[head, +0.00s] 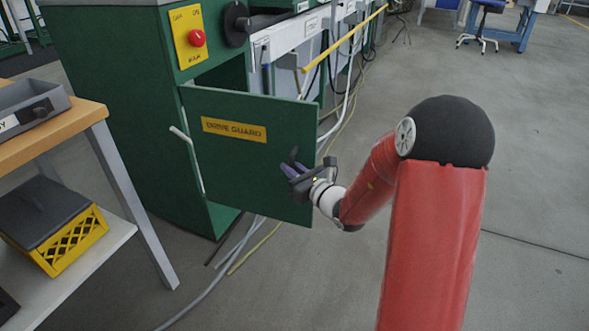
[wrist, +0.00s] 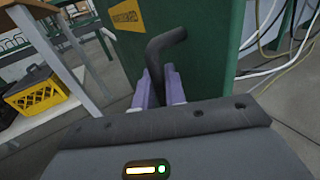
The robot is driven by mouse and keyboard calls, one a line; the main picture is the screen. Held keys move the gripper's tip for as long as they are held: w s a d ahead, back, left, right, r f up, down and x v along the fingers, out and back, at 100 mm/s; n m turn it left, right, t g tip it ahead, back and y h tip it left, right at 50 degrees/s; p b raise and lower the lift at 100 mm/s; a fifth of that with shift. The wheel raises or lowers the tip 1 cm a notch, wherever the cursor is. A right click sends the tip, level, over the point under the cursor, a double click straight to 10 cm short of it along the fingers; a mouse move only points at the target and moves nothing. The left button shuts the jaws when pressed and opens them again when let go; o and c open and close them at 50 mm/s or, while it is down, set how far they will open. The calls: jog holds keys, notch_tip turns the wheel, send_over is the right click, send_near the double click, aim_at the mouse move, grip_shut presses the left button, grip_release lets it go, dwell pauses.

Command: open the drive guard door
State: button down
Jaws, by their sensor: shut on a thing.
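The green drive guard door (head: 245,165) carries a yellow "DRIVE GUARD" label (head: 233,129) and stands swung out from the green machine, with a dark opening showing above and behind it. The door fills the upper middle of the wrist view (wrist: 210,60). My gripper (head: 291,170) is at the door's right side, away from the machine. In the wrist view its purple fingers (wrist: 160,88) are shut on a black bent handle (wrist: 166,43). In the head view the handle (head: 294,154) is small and partly hidden by the fingers.
The green machine (head: 110,60) has a red button (head: 197,38) on a yellow plate. A pale bent rod (head: 189,158) is by the door's left edge. Cables (head: 235,248) run on the floor below the door. A wooden-topped table (head: 60,132) stands left. The floor at right is clear.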

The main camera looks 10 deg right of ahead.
jog(key=shift+a+r, duration=0.15)
jog(key=shift+a, duration=0.1)
jog(key=c, duration=1.5)
grip_release()
jog(key=shift+c, duration=0.2)
jog(key=shift+d, duration=0.1)
jog(key=shift+s+d, duration=0.15)
jog(key=shift+s, duration=0.05)
jog(key=v, duration=0.7)
jog(key=shift+s, duration=0.15)
